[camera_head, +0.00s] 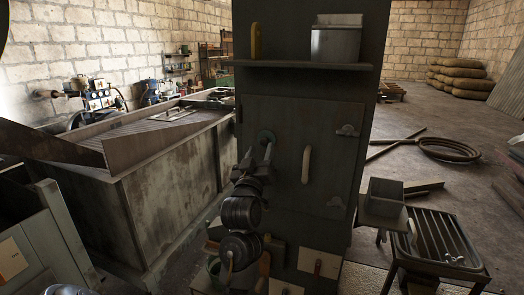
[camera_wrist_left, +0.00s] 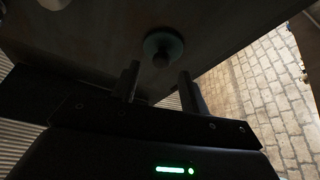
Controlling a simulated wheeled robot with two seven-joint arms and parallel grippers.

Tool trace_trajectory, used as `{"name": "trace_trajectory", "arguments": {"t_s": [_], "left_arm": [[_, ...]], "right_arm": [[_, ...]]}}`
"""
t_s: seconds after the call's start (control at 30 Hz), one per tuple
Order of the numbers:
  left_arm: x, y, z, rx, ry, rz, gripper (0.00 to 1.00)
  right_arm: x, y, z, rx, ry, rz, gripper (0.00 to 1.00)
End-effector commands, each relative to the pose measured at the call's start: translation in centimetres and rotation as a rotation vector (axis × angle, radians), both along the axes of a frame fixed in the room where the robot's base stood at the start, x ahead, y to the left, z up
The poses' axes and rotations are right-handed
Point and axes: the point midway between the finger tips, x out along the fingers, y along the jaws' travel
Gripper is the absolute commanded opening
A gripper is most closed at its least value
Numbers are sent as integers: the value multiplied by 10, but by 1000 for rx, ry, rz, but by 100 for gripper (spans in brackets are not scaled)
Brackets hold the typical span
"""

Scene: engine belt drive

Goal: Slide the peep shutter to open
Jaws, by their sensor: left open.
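A dark cabinet door (camera_head: 285,118) faces me in the head view. A small round greenish disc (camera_head: 266,136), which looks like the peep shutter, sits at the door's left side. In the left wrist view the disc (camera_wrist_left: 176,42) has a dark round knob (camera_wrist_left: 161,60) at its middle. My left gripper (camera_head: 260,158) is open just below and in front of the disc. In the wrist view its two fingers (camera_wrist_left: 158,72) stand either side of the knob's line, apart from it. Whether the peep hole is covered cannot be told. My right gripper is not in view.
A shelf (camera_head: 290,65) above holds a grey box (camera_head: 336,42) and a yellow object (camera_head: 256,40). A large metal tank (camera_head: 165,195) stands left; a slatted stand (camera_head: 440,240) stands right.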

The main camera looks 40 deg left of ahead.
Motion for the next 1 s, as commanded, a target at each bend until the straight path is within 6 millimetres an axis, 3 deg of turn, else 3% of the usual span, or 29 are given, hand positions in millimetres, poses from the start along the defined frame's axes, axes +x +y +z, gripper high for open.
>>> {"name": "trace_trajectory", "arguments": {"t_s": [0.03,0.3,0.5,0.87,0.97,1.0], "left_arm": [[-10,-5,-10,-1,-1,0,44],[-51,-25,-25,0,-2,0,44],[-64,-32,-29,-1,-1,0,44],[-64,-33,-30,1,3,-1,44],[-49,-37,-50,5,52,-16,44],[-36,-40,-67,9,92,-29,44]], "right_arm": [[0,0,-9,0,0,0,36],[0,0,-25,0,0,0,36],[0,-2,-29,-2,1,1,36],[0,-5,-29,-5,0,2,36],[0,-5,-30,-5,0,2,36],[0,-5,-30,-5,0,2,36]]}}
